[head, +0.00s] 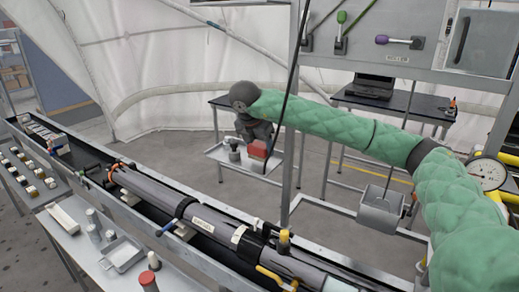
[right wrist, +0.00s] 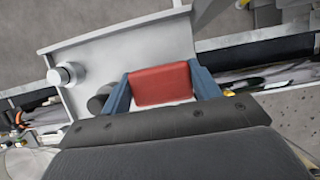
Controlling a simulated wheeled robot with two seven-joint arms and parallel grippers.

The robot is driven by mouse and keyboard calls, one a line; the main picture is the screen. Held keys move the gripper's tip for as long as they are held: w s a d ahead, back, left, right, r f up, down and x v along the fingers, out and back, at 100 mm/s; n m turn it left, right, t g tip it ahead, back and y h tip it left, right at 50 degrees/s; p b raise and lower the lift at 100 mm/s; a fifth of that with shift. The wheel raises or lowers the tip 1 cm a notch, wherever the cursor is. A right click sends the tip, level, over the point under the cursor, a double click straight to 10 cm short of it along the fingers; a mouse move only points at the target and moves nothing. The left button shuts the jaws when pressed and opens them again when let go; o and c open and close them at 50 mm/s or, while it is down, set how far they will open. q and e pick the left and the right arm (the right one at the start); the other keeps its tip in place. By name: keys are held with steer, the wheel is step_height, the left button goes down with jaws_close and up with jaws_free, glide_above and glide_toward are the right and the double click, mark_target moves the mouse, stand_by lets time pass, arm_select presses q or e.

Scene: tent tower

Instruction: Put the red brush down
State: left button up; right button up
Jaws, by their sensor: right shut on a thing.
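The red brush (head: 257,149) is at the end of my right arm in the head view. In the right wrist view the red brush (right wrist: 161,83) sits between the two blue fingers of my right gripper (right wrist: 160,88), which is shut on it. In the head view my right gripper (head: 256,142) is over the right side of a small grey tray (head: 217,153). I cannot tell whether the brush touches the tray. My left gripper is not in view.
A grey cylinder (head: 234,146) stands on the tray, left of the brush; the right wrist view shows a metal cylinder (right wrist: 66,74) there. A long dark tube assembly (head: 190,207) runs below. A thin upright post (head: 296,130) stands close to the right.

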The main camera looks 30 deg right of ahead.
steer(key=shift+f, duration=1)
steer(key=o, duration=1)
steer(key=shift+f, duration=0.1)
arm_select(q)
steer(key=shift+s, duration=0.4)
